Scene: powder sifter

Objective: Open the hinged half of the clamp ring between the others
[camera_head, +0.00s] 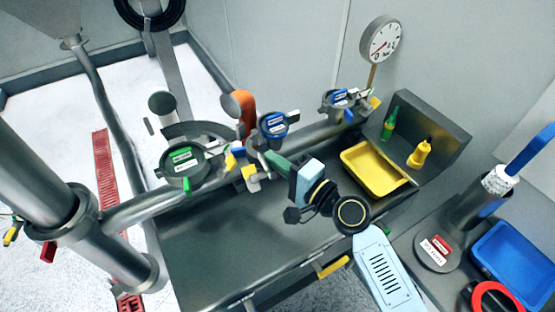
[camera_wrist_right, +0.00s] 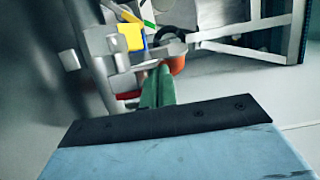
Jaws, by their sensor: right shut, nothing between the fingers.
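The middle clamp ring (camera_head: 273,125), with a blue label, sits on the long metal pipe between a green-labelled clamp ring (camera_head: 183,163) on the left and another blue-labelled one (camera_head: 341,101) on the right. I cannot tell whether its hinged half is open. My right gripper (camera_head: 268,156) has green fingers, shut and empty, just below the middle ring. In the right wrist view its fingers (camera_wrist_right: 158,85) point at clamp parts with a yellow tab (camera_wrist_right: 131,37); I cannot tell whether they touch. My left gripper is not in view.
An orange curved part (camera_head: 241,108) stands behind the middle ring. A grey trough (camera_head: 225,255) lies under the pipe, with a yellow tray (camera_head: 375,168) and bottles (camera_head: 421,154) at its right end. A gauge (camera_head: 381,40) stands behind. A blue bin (camera_head: 505,262) is at the lower right.

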